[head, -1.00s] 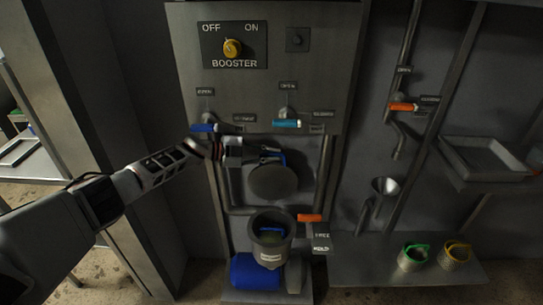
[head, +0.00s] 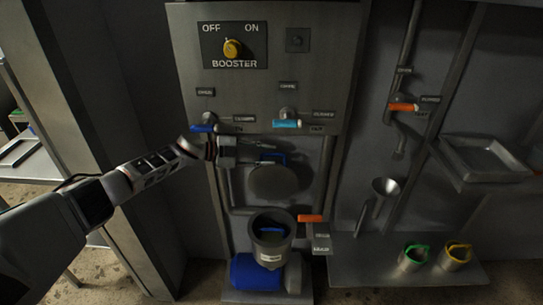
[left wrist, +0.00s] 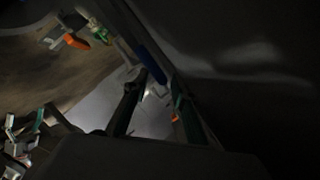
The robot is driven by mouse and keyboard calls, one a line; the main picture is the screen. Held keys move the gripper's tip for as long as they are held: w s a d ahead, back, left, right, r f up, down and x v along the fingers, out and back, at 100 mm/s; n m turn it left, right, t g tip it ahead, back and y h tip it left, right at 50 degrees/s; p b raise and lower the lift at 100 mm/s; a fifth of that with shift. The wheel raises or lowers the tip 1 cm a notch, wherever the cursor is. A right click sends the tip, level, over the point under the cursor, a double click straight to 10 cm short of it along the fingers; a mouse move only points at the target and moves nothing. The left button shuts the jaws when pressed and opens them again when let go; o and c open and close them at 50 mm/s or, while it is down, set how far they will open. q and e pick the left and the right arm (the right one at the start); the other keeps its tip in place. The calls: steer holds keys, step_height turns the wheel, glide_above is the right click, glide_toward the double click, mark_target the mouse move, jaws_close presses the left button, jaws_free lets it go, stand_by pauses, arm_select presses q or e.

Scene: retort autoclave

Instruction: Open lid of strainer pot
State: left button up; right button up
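The strainer pot (head: 272,245) stands low in the middle of the head view, its mouth open and a blue-handled piece (head: 270,230) inside. Its round grey lid (head: 275,183) is raised, tilted up behind and above the mouth. A blue handle (head: 273,157) is at the lid's top. My left gripper (head: 262,152) is at the left of this handle, its fingers apart. In the left wrist view, the blue handle (left wrist: 148,58) lies close to the fingertips (left wrist: 161,82); contact cannot be told. My right gripper is not in view.
A blue motor (head: 254,272) sits below the pot. An orange valve handle (head: 310,218) is at its right. Blue (head: 203,128) and light blue (head: 286,124) valve handles are above. A shelf (head: 345,268) with two small pots is at the right.

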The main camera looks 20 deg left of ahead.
arm_select(q)
steer(key=v, duration=1)
steer(key=shift+f, duration=0.1)
steer(key=s+d+f+n+t+p, duration=0.1)
steer(key=s+d+f+n+t, duration=0.1)
steer(key=s+d+f, duration=0.3)
steer(key=s+d+f+n+t, duration=0.1)
steer(key=s+d+f+n, duration=0.15)
steer(key=d, duration=0.45)
steer(key=s+d+f+n+t+p, duration=0.1)
steer(key=s+d+f+n+t, duration=0.1)
steer(key=s+d+f, duration=0.3)
steer(key=s+a+f+n+g+y, duration=0.1)
steer(key=s+f+n+y, duration=0.2)
steer(key=s, duration=0.5)
steer(key=s+a+f+n+y+p, duration=0.1)
steer(key=s+f+n+y, duration=0.2)
steer(key=s, duration=0.6)
steer(key=s+a+f+n+g+y+p, duration=0.1)
steer(key=s+f+n+y, duration=0.2)
steer(key=s, duration=0.5)
steer(key=shift+s+a+f+n+g+y, duration=0.15)
steer(key=shift+s+a+n+g+y, duration=0.2)
steer(key=shift+n, duration=0.5)
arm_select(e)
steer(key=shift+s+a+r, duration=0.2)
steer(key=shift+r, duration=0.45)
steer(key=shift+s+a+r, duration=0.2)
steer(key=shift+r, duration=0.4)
